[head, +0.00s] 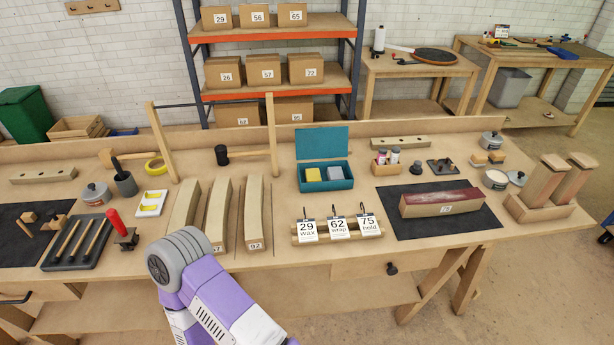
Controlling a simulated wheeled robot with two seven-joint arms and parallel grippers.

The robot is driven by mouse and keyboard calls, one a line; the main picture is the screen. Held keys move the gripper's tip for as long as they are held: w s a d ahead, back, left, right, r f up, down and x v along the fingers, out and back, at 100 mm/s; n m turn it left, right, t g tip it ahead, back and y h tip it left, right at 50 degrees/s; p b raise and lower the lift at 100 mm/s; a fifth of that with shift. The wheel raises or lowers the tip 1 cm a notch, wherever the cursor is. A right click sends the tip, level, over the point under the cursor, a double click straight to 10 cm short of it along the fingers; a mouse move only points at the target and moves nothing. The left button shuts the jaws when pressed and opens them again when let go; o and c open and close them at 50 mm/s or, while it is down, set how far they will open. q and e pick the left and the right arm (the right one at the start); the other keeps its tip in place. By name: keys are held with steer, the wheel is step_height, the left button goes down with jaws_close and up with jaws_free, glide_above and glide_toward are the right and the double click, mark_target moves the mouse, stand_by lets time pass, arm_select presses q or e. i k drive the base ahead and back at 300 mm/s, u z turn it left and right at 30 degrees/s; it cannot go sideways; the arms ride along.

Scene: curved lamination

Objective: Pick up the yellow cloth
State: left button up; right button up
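A small yellow folded piece (312,175), which looks like the yellow cloth, lies in the left part of an open teal box (327,185) on the workbench. A grey-blue block (335,172) lies beside it in the box. The box's lid (321,143) stands open at the back. Another yellow piece (149,207) lies in a white tray at the left; I cannot tell whether it is cloth. Neither of my grippers is in view; only a purple and grey link of my arm shows at the bottom, in front of the bench.
Long curved wooden pieces (219,215) stand left of the teal box. Tags (338,228) numbered 29, 62 and 75 stand in front of it. A red-topped block (440,201) lies on a dark mat (478,218) at the right. A mallet (222,155) lies behind the curved pieces.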

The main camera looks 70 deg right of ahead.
mark_target(312, 175)
steer(key=z, duration=1.8)
